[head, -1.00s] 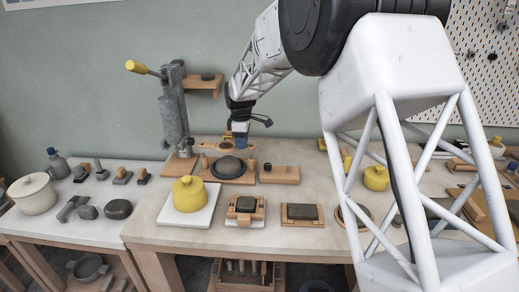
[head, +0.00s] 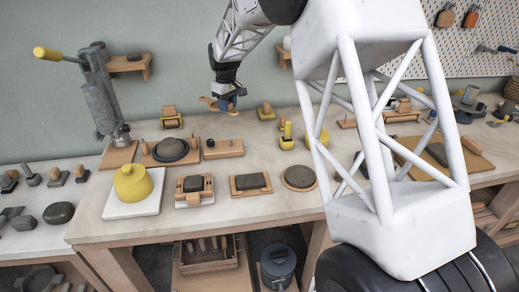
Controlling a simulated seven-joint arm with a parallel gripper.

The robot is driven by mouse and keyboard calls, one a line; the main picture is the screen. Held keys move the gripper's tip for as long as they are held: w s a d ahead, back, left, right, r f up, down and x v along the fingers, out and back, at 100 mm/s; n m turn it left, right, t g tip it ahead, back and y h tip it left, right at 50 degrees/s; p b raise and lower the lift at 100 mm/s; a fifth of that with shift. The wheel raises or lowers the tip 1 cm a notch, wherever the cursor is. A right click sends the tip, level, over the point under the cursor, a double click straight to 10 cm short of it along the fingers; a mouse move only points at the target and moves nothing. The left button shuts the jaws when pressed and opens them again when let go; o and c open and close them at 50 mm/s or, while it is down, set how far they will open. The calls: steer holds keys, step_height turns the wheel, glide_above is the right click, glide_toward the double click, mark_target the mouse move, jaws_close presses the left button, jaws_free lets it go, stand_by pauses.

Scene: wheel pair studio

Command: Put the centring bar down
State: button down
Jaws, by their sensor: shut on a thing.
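My gripper (head: 228,104) is shut on the centring bar (head: 208,101), a small wooden-coloured bar sticking out to the left of the fingers. My gripper hides part of the bar. Both are held in the air, apart from the bench (head: 258,185), and appear above its back part. Below and left of them in the picture, a dark round disc (head: 171,149) sits on a wooden board beside the lever press.
A lever press (head: 100,92) with a yellow handle stands at the back left. Wooden blocks with dark pads line the front. Small yellow-and-wood pieces (head: 266,111) stand behind. Bare bench shows between.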

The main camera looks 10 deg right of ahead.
steer(key=s+d+m, duration=0.4)
steer(key=d+m, duration=0.2)
steer(key=d, duration=0.6)
steer(key=s+f+n, duration=0.1)
steer(key=s+f, duration=0.2)
steer(key=s, duration=0.4)
steer(key=s+f+n, duration=0.1)
steer(key=s+f, duration=0.2)
steer(key=s, duration=0.5)
steer(key=s+d+f, duration=0.1)
steer(key=s+f, duration=0.2)
steer(key=s, duration=0.5)
steer(key=shift+s+n, duration=0.25)
steer(key=shift+n, duration=0.15)
steer(key=shift+w, duration=0.15)
glide_above(268, 156)
steer(key=shift+f, duration=0.8)
steer(key=shift+f, duration=1.75)
steer(key=shift+f, duration=0.15)
